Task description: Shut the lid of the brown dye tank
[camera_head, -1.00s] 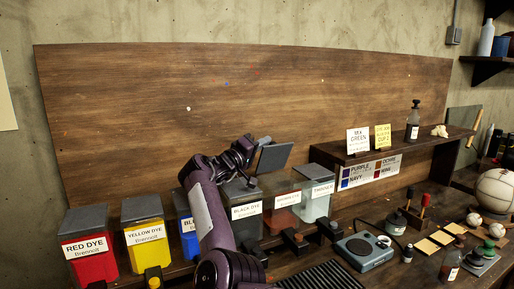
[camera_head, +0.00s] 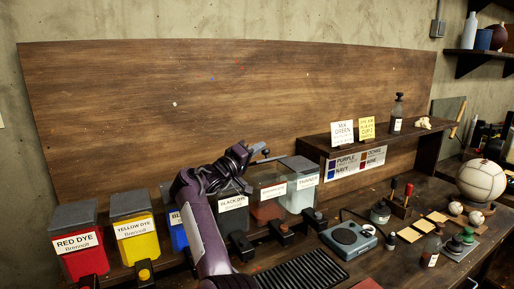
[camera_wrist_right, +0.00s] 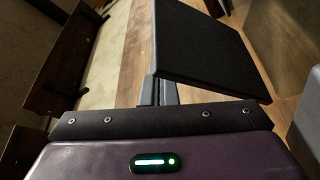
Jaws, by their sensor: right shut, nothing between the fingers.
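The brown dye tank (camera_head: 268,208) stands between the black dye tank and the thinner tank, its label facing me. Its dark lid (camera_head: 270,160) shows nearly edge-on above the tank, partly behind my gripper; I cannot tell whether it rests fully on the rim. In the right wrist view a dark square panel (camera_wrist_right: 200,45), seemingly this lid, lies just past the fingers. My right gripper (camera_head: 260,149) is shut and empty, above the tank and close to the lid; whether it touches is unclear. Its fingers also show in the wrist view (camera_wrist_right: 158,90). My left gripper is out of view.
Red (camera_head: 80,250), yellow (camera_head: 136,238) and black dye tanks (camera_head: 234,215) stand left, the blue one partly behind my arm. The thinner tank (camera_head: 300,193) is right, its lid down. A raised shelf (camera_head: 375,137) holds cards and a bottle. A grey device (camera_head: 348,240) sits in front.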

